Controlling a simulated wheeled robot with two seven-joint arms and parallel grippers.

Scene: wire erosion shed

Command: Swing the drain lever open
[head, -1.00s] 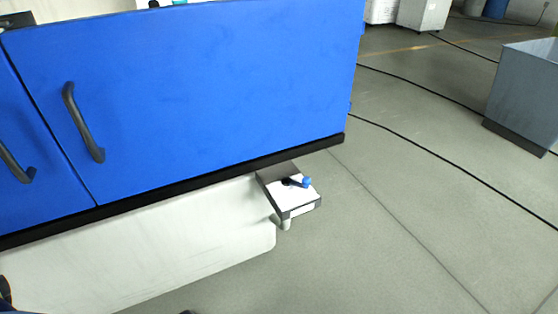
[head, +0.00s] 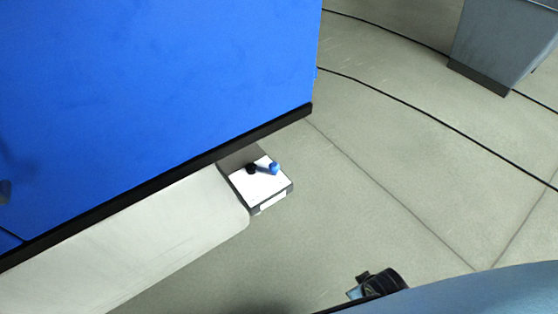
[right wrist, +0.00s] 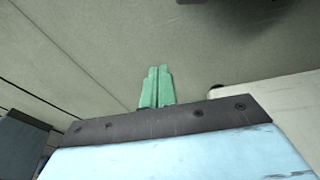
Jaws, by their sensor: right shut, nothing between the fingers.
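The drain lever (head: 264,168) is a short dark arm with a blue knob at its right end and a black pivot at its left. It sits on a white-topped bracket (head: 258,188) that juts out low from the machine's corner. In the right wrist view my right gripper (right wrist: 157,88) shows two green fingers, together and empty, over bare floor. I cannot make out the lever in that view. In the head view, part of my right arm shows at the bottom right, well apart from the lever. My left gripper is not in view.
The blue machine cabinet (head: 150,90) with a black bottom edge overhangs the bracket on the left. A pale rounded base (head: 150,235) lies below it. A grey bin (head: 505,40) stands at the top right. Black cables (head: 430,108) cross the floor. The floor right of the bracket is clear.

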